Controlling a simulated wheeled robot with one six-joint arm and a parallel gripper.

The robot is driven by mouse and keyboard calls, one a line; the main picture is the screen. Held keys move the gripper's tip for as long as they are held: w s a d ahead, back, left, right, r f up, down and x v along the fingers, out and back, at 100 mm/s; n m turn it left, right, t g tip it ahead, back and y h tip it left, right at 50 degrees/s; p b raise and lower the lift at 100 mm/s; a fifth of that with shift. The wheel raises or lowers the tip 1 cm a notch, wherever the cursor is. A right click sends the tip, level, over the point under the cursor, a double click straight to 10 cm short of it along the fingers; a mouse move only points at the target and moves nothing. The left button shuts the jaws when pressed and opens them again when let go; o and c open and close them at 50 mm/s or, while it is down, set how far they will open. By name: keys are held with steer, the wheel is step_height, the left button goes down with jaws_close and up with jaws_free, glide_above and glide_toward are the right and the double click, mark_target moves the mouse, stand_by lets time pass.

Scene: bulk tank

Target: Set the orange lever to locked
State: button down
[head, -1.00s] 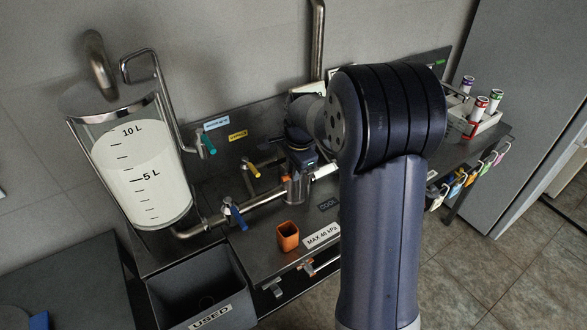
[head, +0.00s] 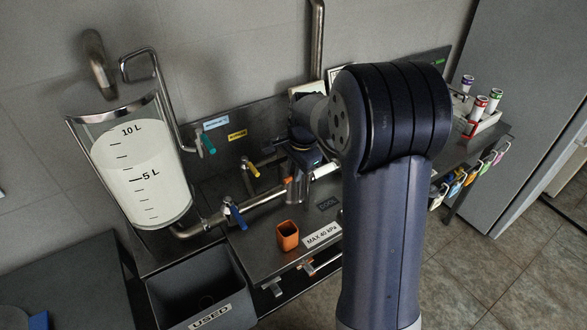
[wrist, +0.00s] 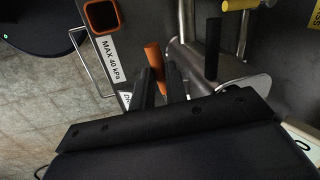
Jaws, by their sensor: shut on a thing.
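The orange lever (wrist: 154,58) shows in the wrist view as an orange handle standing between the dark fingers of my gripper (wrist: 159,80). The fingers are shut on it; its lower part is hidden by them. In the head view only a small orange piece of the lever (head: 287,181) shows at the left of my gripper (head: 296,178), beside the steel pipe. My wrist and arm hide much of the fitting there. I cannot read a locked mark in either view.
An orange square cup (head: 287,235) stands in front of the lever, near the MAX 40 kPa label (head: 322,235). A blue lever (head: 235,215), a yellow lever (head: 251,168) and a green lever (head: 207,144) are to the left. The glass tank (head: 140,170) stands farther left, above the USED bin (head: 200,290).

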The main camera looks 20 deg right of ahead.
steer(key=s+d+n+g+y+p, duration=0.1)
steer(key=d+n, duration=0.5)
steer(key=n, duration=0.9)
steer(key=shift+s+g, duration=0.6)
steer(key=shift+g, duration=0.1)
steer(key=shift+d, duration=0.1)
steer(key=c, duration=1.4)
jaws_free()
steer(key=shift+r, duration=0.1)
step_height(320, 180, up, 10)
steer(key=d, duration=0.2)
steer(key=shift+w+r, duration=0.2)
steer(key=shift+r, duration=0.05)
